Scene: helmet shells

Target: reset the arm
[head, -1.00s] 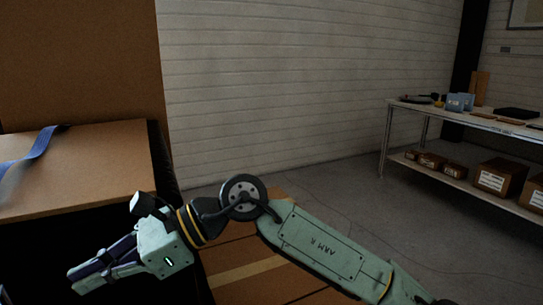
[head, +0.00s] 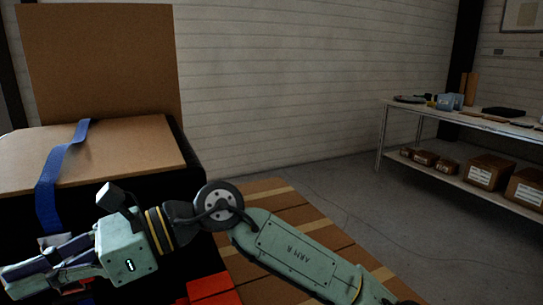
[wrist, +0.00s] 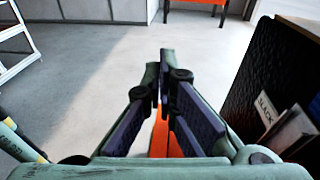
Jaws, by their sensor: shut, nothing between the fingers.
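My gripper (head: 18,283) is at the lower left of the head view, at the end of my pale green arm, pointing left. In the wrist view my gripper (wrist: 162,78) has its two dark-padded fingers together at the tips, with nothing held. The fingers point out over grey floor. My arm is stretched across the lower part of the head view, bent at a dark round joint. No helmet shell can be made out.
A black box (head: 192,166) with a brown board top (head: 125,150) and blue strap (head: 52,185) stands beside my arm; a black surface (wrist: 255,85) with a "SLACK" label is right of my gripper. Red blocks (head: 212,290) lie below. A white shelf table (head: 405,106) stands at right.

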